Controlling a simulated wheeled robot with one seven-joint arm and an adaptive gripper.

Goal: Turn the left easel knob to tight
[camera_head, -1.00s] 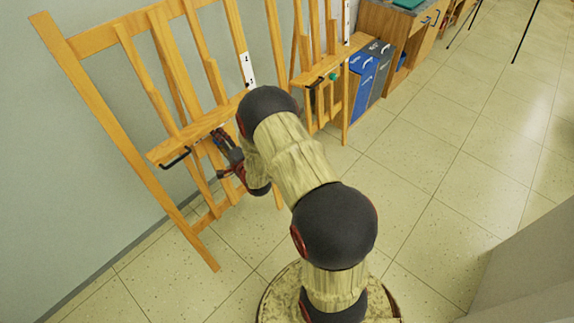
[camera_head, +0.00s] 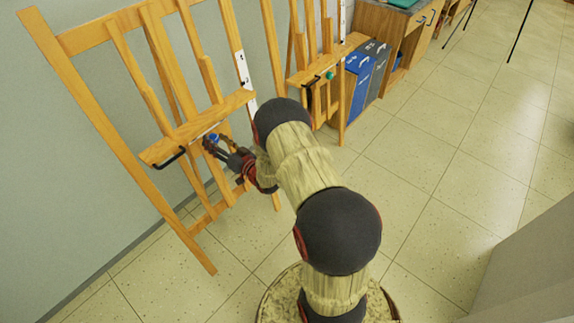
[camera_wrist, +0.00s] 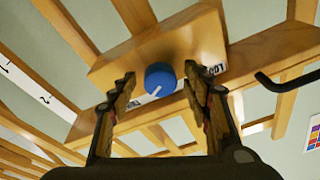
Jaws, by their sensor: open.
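The left easel (camera_head: 200,130) is a wooden frame leaning at the wall. Its blue knob (camera_wrist: 160,79) sits on a wooden block under the ledge, with a white pointer line toward the lower left in the wrist view. A white label partly reading "LOO" (camera_wrist: 216,70) is right of it; another white label is mostly hidden below it. The knob also shows small in the head view (camera_head: 213,137). My gripper (camera_wrist: 158,86) is open, its fingertips on either side of the knob in the picture. I cannot tell whether they touch it.
A black hooked handle (camera_head: 170,159) sticks out from the left easel's ledge, beside my gripper's right in the wrist view. A second easel with a green knob (camera_head: 330,75) and blue and grey bins (camera_head: 357,78) stand further back.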

